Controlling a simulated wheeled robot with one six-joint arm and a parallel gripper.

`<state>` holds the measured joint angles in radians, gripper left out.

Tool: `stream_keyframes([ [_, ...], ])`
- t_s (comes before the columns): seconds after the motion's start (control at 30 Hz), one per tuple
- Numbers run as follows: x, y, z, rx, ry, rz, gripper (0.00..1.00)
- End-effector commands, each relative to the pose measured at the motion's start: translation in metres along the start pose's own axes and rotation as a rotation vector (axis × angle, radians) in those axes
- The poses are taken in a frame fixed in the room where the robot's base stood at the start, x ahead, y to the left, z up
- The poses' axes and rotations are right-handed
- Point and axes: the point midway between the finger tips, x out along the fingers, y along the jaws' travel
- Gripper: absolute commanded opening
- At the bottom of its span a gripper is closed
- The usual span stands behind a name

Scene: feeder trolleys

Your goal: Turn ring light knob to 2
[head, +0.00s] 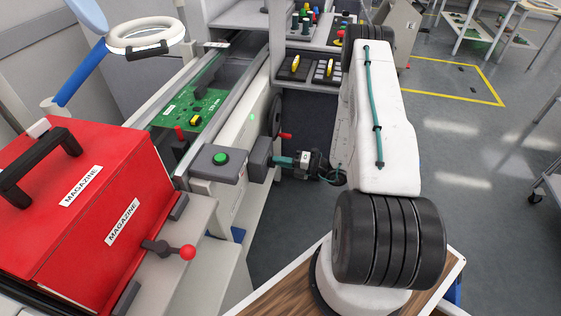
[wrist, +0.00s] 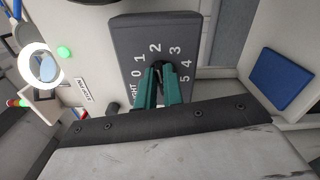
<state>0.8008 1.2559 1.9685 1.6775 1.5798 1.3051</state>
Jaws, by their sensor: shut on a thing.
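The dark grey dial panel (wrist: 125,32) in the wrist view carries white numerals 0 to 5 in an arc. The black ring light knob (wrist: 158,65) is at its centre, mostly hidden by my fingers. My gripper (wrist: 161,78) has its teal fingers shut on the knob. The knob's visible end is just below the numeral 2; its exact pointing is hard to tell. In the head view my gripper (head: 283,161) reaches the side of the grey box (head: 258,160), and the knob is hidden. The white ring light (head: 145,35) is at the upper left.
A box with a green button (head: 220,158) sits left of the gripper. A red magazine (head: 85,200) and a red-ball lever (head: 187,252) are at the left front. A green circuit board (head: 205,103) lies between rails.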

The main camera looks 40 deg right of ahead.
Motion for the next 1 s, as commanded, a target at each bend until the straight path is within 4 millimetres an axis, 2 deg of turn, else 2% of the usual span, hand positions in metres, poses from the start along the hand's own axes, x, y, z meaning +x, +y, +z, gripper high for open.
stream_keyframes([
  [0.43,-0.001,-0.001,0.003,0.006,-0.007,-0.002,0.00],
  [0.5,-0.001,-0.001,0.003,0.006,-0.007,-0.002,0.23],
  [0.53,-0.001,-0.001,0.003,0.006,-0.006,-0.002,0.31],
  [0.83,-0.001,0.000,0.000,0.008,-0.001,-0.001,0.31],
  [1.0,-0.020,0.000,0.002,0.008,-0.005,-0.001,0.31],
])
